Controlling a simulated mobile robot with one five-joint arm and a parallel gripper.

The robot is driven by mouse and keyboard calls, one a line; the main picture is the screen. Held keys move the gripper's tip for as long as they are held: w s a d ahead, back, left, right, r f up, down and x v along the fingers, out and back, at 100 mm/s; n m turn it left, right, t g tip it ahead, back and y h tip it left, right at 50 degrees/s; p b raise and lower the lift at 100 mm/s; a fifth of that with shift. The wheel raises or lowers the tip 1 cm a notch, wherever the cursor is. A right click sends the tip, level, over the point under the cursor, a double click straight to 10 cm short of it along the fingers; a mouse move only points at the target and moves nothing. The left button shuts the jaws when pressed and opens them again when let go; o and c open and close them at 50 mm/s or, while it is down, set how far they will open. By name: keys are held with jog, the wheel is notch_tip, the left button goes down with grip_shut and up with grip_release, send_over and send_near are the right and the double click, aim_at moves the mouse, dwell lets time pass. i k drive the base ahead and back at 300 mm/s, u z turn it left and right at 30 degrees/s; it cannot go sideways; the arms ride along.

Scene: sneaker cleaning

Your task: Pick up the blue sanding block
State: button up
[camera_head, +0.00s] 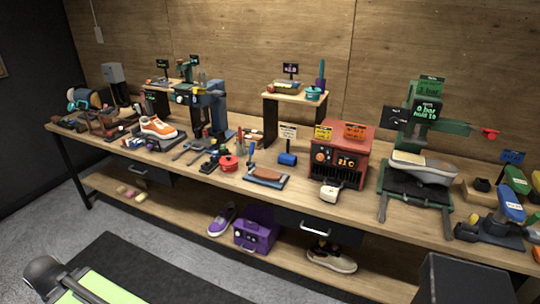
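No object can be surely read as the blue sanding block at this size. A small blue rounded piece (287,159) lies on the workbench (325,208) at the middle, left of the red heater box. A larger blue piece with a pale label (511,205) sits at the far right of the bench, on or against dark gear. A brown block (266,174) rests on a blue-grey tray (262,182) near the front edge. My gripper is not in view.
A red heater box (341,155) and a green press (427,135) with a sneaker stand on the bench's right half. An orange sneaker (158,127) is at left. The lower shelf holds a purple box (255,233) and shoes. Grey floor (110,218) is open at left.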

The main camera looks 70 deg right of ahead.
aim_at(286, 160)
jog(key=z, duration=0.65)
jog(key=i, duration=1.2)
jog(key=z, duration=0.95)
